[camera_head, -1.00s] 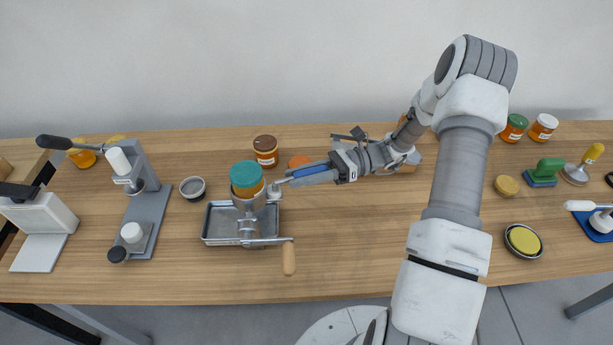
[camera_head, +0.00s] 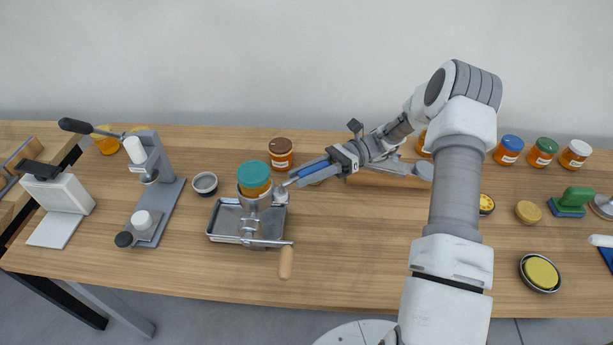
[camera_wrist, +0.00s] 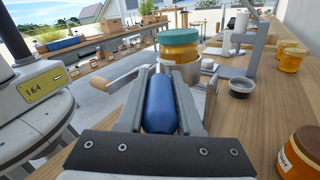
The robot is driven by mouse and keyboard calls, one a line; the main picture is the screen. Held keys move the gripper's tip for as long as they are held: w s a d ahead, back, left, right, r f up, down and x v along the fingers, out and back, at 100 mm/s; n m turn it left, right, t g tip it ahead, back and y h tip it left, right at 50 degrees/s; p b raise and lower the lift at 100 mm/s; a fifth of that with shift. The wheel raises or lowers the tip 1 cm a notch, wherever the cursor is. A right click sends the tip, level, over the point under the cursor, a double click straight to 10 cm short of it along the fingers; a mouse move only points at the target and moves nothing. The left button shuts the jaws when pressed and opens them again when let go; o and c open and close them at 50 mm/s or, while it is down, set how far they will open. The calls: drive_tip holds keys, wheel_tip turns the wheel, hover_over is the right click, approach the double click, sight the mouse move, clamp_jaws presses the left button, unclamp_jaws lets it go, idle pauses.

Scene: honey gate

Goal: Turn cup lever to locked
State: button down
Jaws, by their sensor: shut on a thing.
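A jar with a teal lid (camera_head: 254,172) sits upright in a metal cup clamp (camera_head: 258,204), above a grey tray. The jar (camera_wrist: 179,45) also shows ahead in the wrist view. A blue cylindrical grip (camera_head: 313,167), seemingly the cup lever's handle, lies between my fingers. My gripper (camera_head: 298,176) is shut on it at the right of the clamp. In the wrist view the blue grip (camera_wrist: 160,105) runs lengthwise between the two fingers. The lever's joint to the clamp is mostly hidden by my fingers, and no locked mark is readable.
A crank with a wooden handle (camera_head: 286,263) sticks out in front of the grey tray (camera_head: 222,222). A brown-lidded jar (camera_head: 280,152) stands behind, and a small dark bowl (camera_head: 204,183) stands left. A grey lever press (camera_head: 160,190) is farther left. The table front right of the crank is clear.

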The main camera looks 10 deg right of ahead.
idle(0.5)
drive_tip(key=c, duration=0.6)
unclamp_jaws()
drive_tip(key=shift+w, duration=0.1)
drive_tip(key=v, duration=1.2)
drive_tip(key=shift+w+b, duration=0.1)
drive_tip(key=shift+b, duration=0.3)
